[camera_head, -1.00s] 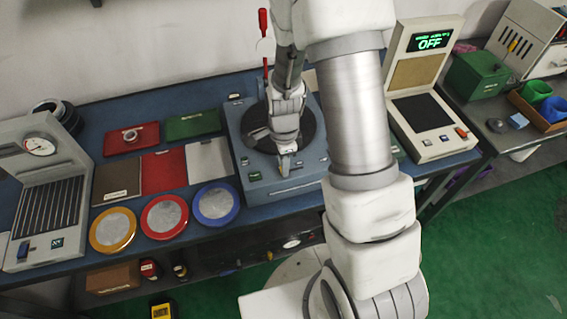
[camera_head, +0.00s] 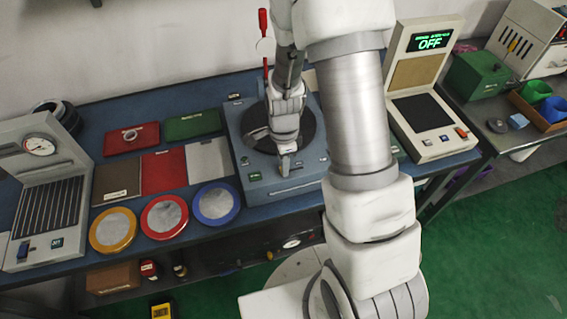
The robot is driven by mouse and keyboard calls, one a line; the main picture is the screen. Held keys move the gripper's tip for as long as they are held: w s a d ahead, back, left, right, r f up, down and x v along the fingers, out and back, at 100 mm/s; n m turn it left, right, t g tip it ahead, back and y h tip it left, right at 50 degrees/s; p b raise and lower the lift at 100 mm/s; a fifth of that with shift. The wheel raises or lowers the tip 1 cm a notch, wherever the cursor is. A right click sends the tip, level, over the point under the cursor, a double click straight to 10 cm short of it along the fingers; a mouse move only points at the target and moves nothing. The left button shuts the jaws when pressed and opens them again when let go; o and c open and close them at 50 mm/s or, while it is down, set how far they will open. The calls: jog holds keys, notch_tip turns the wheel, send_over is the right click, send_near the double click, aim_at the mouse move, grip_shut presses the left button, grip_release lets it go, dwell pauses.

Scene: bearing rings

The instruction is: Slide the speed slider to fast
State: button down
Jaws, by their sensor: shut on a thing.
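The blue-grey machine (camera_head: 260,190) with a dark round turntable (camera_head: 256,138) stands at the middle of the blue bench. My gripper (camera_head: 285,172) points down at the front top panel of this machine, in front of the turntable. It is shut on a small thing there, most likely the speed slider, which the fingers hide. The slider's track and its markings are too small or covered to read. A small green label or button (camera_head: 254,176) shows on the panel to the left of my gripper.
Yellow (camera_head: 112,231), red (camera_head: 164,217) and blue (camera_head: 216,203) rimmed discs lie left of the machine, before several flat plates. A gauge stand (camera_head: 40,200) is at far left. A console reading OFF (camera_head: 432,42) stands at right. A red-handled lever (camera_head: 263,22) rises behind.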

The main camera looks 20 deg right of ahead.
aim_at(303, 167)
jog(key=shift+d+b, duration=0.6)
jog(key=shift+d, duration=2.15)
jog(key=c, duration=0.8)
grip_release()
jog(key=shift+d, duration=0.1)
jog(key=shift+o, duration=0.2)
jog(key=shift+r, duration=0.15)
notch_tip(303, 167, up, 17)
jog(key=p, duration=0.1)
jog(key=shift+r, duration=0.15)
jog(key=s+a+r+n+t, duration=0.2)
jog(key=s+r+n, duration=0.4)
jog(key=n, duration=0.3)
jog(key=s+a+r+n+t, duration=0.3)
jog(key=s+r+n, duration=0.4)
jog(key=s+n, duration=0.1)
jog(key=shift+s+a+n+t, duration=0.3)
jog(key=shift+a+n, duration=0.1)
jog(key=shift+n, duration=0.1)
